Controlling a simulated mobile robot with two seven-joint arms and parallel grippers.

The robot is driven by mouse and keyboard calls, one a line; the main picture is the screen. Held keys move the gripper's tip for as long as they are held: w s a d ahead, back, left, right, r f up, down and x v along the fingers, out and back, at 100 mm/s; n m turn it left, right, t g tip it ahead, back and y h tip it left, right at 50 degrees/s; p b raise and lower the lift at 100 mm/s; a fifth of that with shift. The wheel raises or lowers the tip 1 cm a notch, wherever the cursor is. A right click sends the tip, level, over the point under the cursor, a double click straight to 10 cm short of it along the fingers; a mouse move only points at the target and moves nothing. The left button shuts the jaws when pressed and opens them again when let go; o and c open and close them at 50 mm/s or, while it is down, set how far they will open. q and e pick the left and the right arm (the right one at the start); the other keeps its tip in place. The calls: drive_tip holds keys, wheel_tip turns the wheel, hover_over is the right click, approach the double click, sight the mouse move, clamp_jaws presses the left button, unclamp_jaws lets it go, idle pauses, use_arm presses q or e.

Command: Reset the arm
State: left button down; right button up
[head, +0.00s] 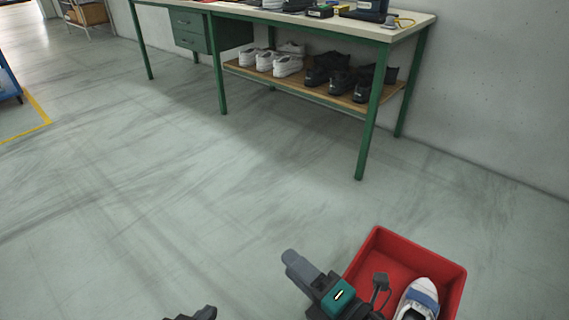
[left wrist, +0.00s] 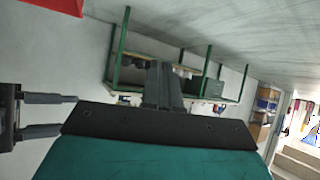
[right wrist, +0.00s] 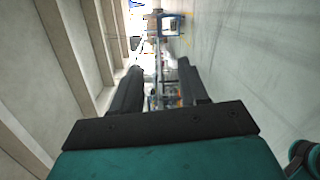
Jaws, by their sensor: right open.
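My right gripper (head: 291,258) is in the lower middle of the head view, beside and partly in front of a red crate (head: 452,300). In the right wrist view its two fingers (right wrist: 160,68) stand well apart with nothing between them. My left gripper (head: 192,314) shows only as a dark part at the bottom edge of the head view. In the left wrist view its fingers (left wrist: 164,68) are together, with nothing seen held. The right gripper's two fingers also show at the left of that view.
The red crate holds a white shoe (head: 424,288) with a blue band. A green-framed workbench (head: 366,120) stands at the back, with white shoes (head: 265,61) and black shoes (head: 340,82) on its lower shelf (head: 310,88). The floor between is clear. A blue rack (head: 8,85) stands far left.

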drive_tip(key=s+d+f+m+h, duration=0.1)
drive_tip(key=d+f+m+h, duration=0.25)
drive_tip(key=m, duration=0.45)
drive_tip(key=s+d+f+m+g+h, duration=0.1)
drive_tip(key=s+d+f+m+h, duration=0.15)
drive_tip(key=d+m, duration=0.4)
drive_tip(key=s+d+f+m+h, duration=0.1)
drive_tip(key=d+f+m+h, duration=0.15)
drive_tip(key=m, duration=0.75)
use_arm(q)
drive_tip(key=s+a+r+p, duration=0.1)
drive_tip(key=a+r+p, duration=0.2)
drive_tip(key=r+p, duration=0.8)
drive_tip(key=p, duration=0.5)
drive_tip(key=shift+s+r+y, duration=0.25)
drive_tip(key=shift+r+y, duration=0.05)
drive_tip(key=shift+y, duration=0.1)
use_arm(e)
wheel_tip(320, 180, up, 11)
drive_tip(key=s+d+m+g+h, duration=0.1)
drive_tip(key=s+d, duration=0.1)
drive_tip(key=shift+d, duration=0.4)
use_arm(q)
drive_tip(key=shift+f, duration=0.1)
use_arm(e)
drive_tip(key=shift+s+h, duration=0.1)
drive_tip(key=shift+h, duration=0.15)
drive_tip(key=shift+d+r, duration=0.1)
